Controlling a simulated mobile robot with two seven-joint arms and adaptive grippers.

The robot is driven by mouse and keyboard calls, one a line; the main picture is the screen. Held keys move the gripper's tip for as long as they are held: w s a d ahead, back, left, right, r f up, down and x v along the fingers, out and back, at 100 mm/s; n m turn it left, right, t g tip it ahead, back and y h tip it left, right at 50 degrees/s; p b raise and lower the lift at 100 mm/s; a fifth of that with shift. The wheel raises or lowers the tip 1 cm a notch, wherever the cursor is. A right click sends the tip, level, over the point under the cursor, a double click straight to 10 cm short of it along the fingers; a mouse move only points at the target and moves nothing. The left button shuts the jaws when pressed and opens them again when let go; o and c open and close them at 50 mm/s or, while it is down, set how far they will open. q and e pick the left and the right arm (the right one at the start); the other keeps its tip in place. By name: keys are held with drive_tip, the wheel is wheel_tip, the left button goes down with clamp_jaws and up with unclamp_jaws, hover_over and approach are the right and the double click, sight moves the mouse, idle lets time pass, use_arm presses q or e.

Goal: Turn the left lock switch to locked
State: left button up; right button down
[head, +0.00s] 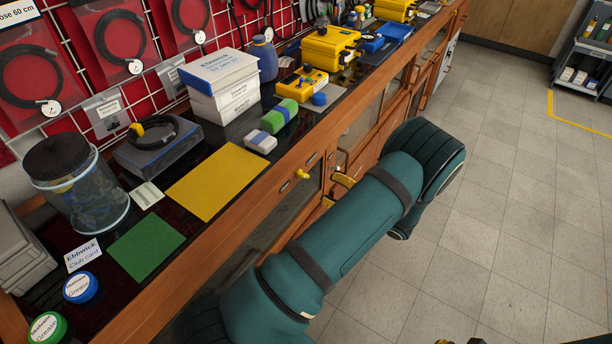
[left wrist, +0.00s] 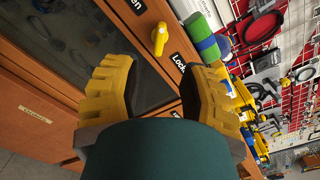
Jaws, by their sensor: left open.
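The left lock switch (head: 302,174) is a small yellow knob on the wooden cabinet front below the bench top. In the left wrist view the yellow switch (left wrist: 159,38) sits between a label ending in "en" and a label starting "Lock"; I cannot tell which one it points at. My left gripper (head: 337,190) is just right of the switch in the head view, mostly hidden behind my teal arm. In the left wrist view its yellow fingers (left wrist: 163,70) are spread and empty, with the switch ahead between them, apart from it. Only small yellow bits, possibly my right gripper, show at the bottom edge.
Glass cabinet doors lie below the switch. The tiled floor (head: 510,220) on the right is clear.

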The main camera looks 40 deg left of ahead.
sight(307, 177)
use_arm(q)
drive_tip(key=a, duration=0.6)
drive_tip(key=s+a, duration=0.1)
drive_tip(key=a, duration=0.2)
drive_tip(key=shift+b, duration=0.4)
clamp_jaws()
